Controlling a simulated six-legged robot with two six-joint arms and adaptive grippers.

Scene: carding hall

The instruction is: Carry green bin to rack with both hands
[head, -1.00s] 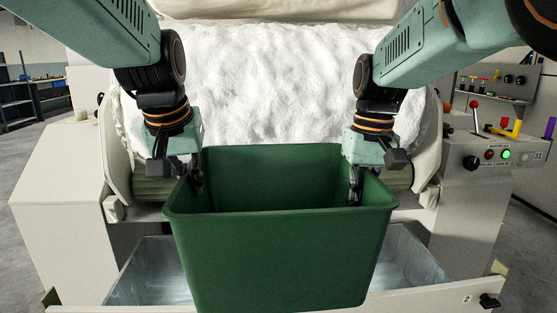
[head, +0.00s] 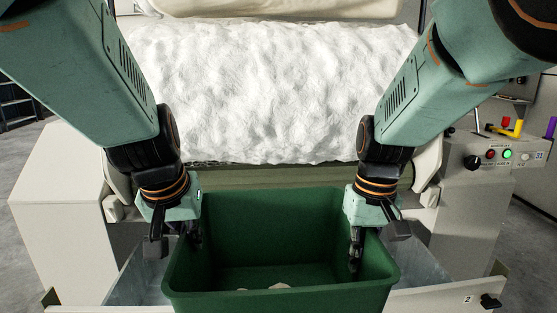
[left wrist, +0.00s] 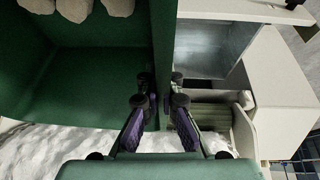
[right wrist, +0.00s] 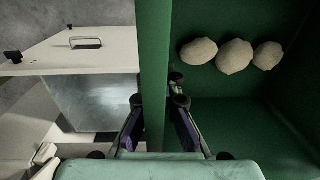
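The green bin (head: 278,300) is upright at the bottom centre of the head view, over or in an open metal-lined drawer; its underside is hidden. Pale rounded lumps (right wrist: 234,56) lie on its floor. My left gripper (head: 194,236) straddles the bin's left wall, with fingers on both sides of it in the left wrist view (left wrist: 164,100). My right gripper (head: 355,250) straddles the right wall the same way, as the right wrist view (right wrist: 157,98) shows. Both grippers appear shut on the walls. The rack cannot be made out with certainty.
The drawer's front (head: 445,301), marked 2, is close around the bin. A large white fibre roll (head: 270,90) is behind. A control panel (head: 500,156) with buttons and levers is at right. Dark shelving (head: 15,110) shows at far left, with grey floor before it.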

